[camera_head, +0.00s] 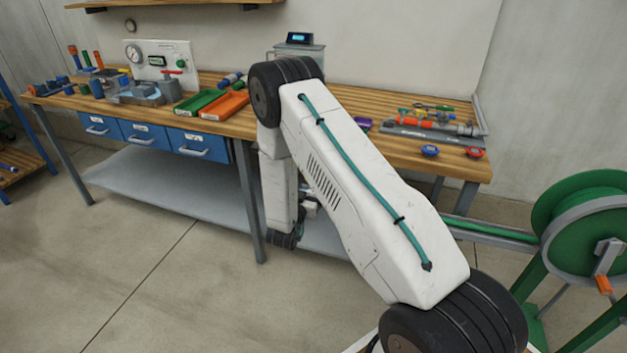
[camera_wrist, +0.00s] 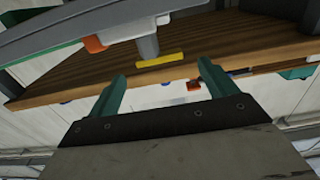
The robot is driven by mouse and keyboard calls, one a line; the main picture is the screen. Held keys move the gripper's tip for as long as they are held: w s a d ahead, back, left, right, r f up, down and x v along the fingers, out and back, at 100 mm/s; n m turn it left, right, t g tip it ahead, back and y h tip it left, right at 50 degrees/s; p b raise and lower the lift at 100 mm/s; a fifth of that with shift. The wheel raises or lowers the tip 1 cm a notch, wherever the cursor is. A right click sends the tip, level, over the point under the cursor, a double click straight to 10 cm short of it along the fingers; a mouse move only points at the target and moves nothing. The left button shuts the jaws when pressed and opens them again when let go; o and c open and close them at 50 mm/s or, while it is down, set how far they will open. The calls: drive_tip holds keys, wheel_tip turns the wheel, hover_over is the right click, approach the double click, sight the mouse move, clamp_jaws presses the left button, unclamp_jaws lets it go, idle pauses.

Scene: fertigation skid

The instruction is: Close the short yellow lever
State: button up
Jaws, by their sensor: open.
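In the wrist view, a short yellow lever (camera_wrist: 161,60) shows as a flat bar lying crosswise at the end of a grey cylindrical stem (camera_wrist: 147,46). My gripper (camera_wrist: 162,70) is open, with its two teal fingers spread wide apart. The lever appears between the fingertips in the picture, and nothing is held. I cannot tell how far beyond the tips it lies. In the head view my arm reaches toward the workbench (camera_head: 352,142), and the gripper is not clearly visible behind it. I cannot single out the short yellow lever there.
An orange part (camera_wrist: 93,44) sits left of the stem in the wrist view. On the bench, green (camera_head: 199,101) and orange (camera_head: 225,105) trays lie left of my arm. A grey-and-orange pipe assembly (camera_head: 440,126) lies at right. A green hose reel (camera_head: 590,225) stands at far right.

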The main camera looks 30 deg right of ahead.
drive_tip(key=x, duration=0.6)
drive_tip(key=shift+w+d, duration=0.1)
drive_tip(key=shift+d, duration=0.1)
drive_tip(key=shift+c, duration=0.4)
